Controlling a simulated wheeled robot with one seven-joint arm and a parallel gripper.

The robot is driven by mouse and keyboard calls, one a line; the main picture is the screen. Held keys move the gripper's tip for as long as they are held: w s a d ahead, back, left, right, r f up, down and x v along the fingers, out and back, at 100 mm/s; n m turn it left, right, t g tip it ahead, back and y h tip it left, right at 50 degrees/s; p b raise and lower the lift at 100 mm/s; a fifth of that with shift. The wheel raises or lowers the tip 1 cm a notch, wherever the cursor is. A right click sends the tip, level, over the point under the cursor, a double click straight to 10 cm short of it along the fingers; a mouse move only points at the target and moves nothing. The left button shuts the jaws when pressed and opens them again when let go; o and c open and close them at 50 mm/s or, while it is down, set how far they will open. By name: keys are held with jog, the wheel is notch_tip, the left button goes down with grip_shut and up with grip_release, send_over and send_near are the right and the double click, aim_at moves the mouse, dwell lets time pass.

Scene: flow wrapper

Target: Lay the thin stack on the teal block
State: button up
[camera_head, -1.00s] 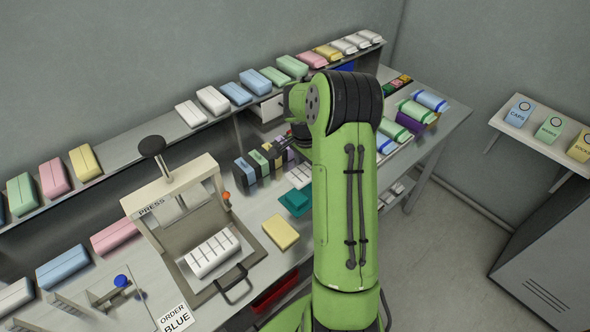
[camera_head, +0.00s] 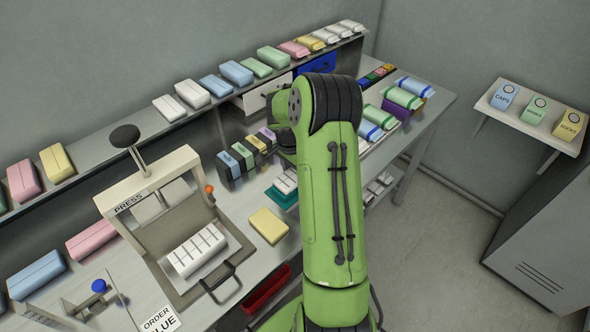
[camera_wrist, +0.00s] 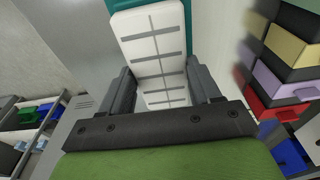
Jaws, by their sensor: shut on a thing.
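The thin stack is a flat white bundle with grey bands (camera_wrist: 155,45), held between the two grey fingers of my gripper (camera_wrist: 159,75) in the wrist view. In the head view the thin stack (camera_head: 286,182) shows just left of my arm, over or against the teal block (camera_head: 283,198). The teal block also shows past the stack's far end in the wrist view (camera_wrist: 189,12). I cannot tell whether the stack touches the block. My arm hides the gripper's fingers and part of both things in the head view.
A yellow block (camera_head: 268,226) lies just in front of the teal block. The press (camera_head: 150,188) with a thicker white banded stack (camera_head: 194,250) stands to the left. A red bin (camera_head: 266,290) sits below the table edge.

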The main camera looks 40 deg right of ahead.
jog(key=shift+f, duration=0.2)
dwell(0.3)
jog(key=o, duration=1.1)
jog(key=r+p, duration=0.1)
jog(key=r, duration=0.4)
jog(key=a+r+p, duration=0.1)
jog(key=r, duration=0.4)
jog(key=a+r+p, duration=0.1)
jog(key=r, duration=0.4)
jog(key=shift+r, duration=0.35)
